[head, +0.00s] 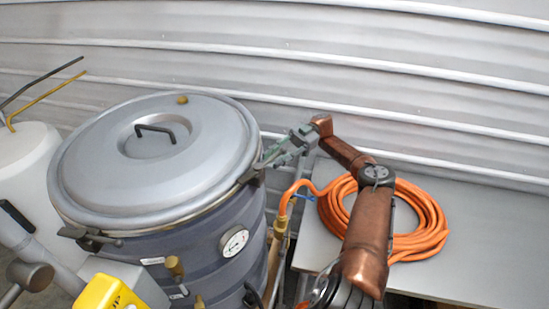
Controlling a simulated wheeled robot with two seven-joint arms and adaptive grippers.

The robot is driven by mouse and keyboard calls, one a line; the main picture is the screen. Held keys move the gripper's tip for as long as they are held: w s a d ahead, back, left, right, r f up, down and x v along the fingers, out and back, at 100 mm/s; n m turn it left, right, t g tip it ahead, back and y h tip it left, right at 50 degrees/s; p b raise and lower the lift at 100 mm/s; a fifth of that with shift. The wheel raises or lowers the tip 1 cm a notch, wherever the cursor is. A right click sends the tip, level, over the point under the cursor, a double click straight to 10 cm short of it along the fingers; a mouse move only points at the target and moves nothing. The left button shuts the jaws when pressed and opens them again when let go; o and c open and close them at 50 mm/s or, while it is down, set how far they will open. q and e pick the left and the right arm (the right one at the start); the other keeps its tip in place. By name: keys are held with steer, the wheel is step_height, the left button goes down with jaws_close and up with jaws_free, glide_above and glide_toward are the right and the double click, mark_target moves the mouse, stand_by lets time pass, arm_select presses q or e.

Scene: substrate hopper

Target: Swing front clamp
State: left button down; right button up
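The substrate hopper (215,262) is a grey drum with a round metal lid (90,165) seated on top and a black handle in the lid's middle. One dark clamp (88,238) sits at the lid's rim at the front left. Another clamp (256,171) sits at the rim on the right, partly hidden by my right gripper. My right gripper (268,159) is beside that right-hand clamp, its fingers apart; whether it touches the clamp is unclear. My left gripper is not in view.
A coiled orange hose (425,222) lies on a grey table (480,260) at the right, under my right arm. A dial gauge (234,241) and brass fittings are on the drum's front. A white tank (25,160) and a yellow device (105,292) stand at the left. A corrugated wall closes the back.

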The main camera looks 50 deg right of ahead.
step_height(320, 180, up, 10)
stand_by(0.6)
steer(key=shift+c, duration=0.5)
